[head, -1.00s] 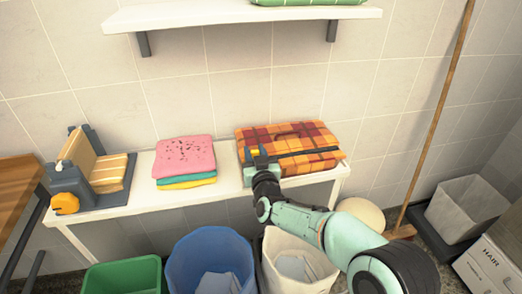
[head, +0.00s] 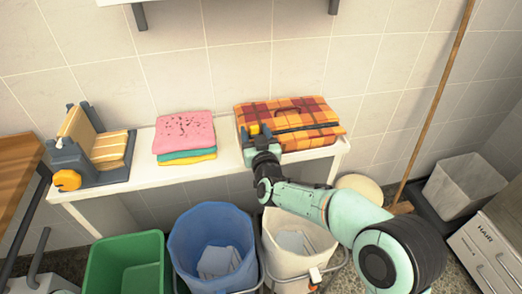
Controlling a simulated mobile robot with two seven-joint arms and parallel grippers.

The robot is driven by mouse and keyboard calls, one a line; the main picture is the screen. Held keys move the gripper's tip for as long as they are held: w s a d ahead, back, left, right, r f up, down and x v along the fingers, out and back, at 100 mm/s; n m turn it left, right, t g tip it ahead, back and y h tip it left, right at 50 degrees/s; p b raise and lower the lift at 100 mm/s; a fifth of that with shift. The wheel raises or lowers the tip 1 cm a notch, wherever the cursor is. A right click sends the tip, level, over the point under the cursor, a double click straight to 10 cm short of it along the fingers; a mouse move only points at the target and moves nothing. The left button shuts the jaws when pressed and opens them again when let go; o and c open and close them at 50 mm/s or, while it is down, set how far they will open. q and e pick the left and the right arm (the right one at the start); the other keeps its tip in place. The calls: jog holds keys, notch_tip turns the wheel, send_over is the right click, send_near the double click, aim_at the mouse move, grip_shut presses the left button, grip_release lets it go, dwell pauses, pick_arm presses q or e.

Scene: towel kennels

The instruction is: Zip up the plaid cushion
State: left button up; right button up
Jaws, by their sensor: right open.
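The plaid cushion (head: 300,112) is orange and dark red and lies on the right part of the white shelf table. A dark zipper strip (head: 310,127) runs along its front, with a yellow piece at its left end. My right gripper (head: 256,134) is at the cushion's front left corner, close to that yellow piece. It is open; whether a finger touches the cushion or the yellow piece cannot be told. My left gripper is not in view.
Folded pink, yellow and green towels (head: 186,136) lie left of the cushion. A grey device with an orange knob (head: 67,180) stands further left. Green (head: 124,255), blue (head: 211,232) and white (head: 297,245) bins stand below. A broom handle (head: 436,95) leans at right.

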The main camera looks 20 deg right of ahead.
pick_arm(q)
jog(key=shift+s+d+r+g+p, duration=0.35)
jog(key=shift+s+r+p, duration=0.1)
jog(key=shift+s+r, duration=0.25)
pick_arm(e)
jog(key=s, duration=1.1)
jog(key=shift+s+a, duration=0.3)
jog(key=shift+a, duration=0.05)
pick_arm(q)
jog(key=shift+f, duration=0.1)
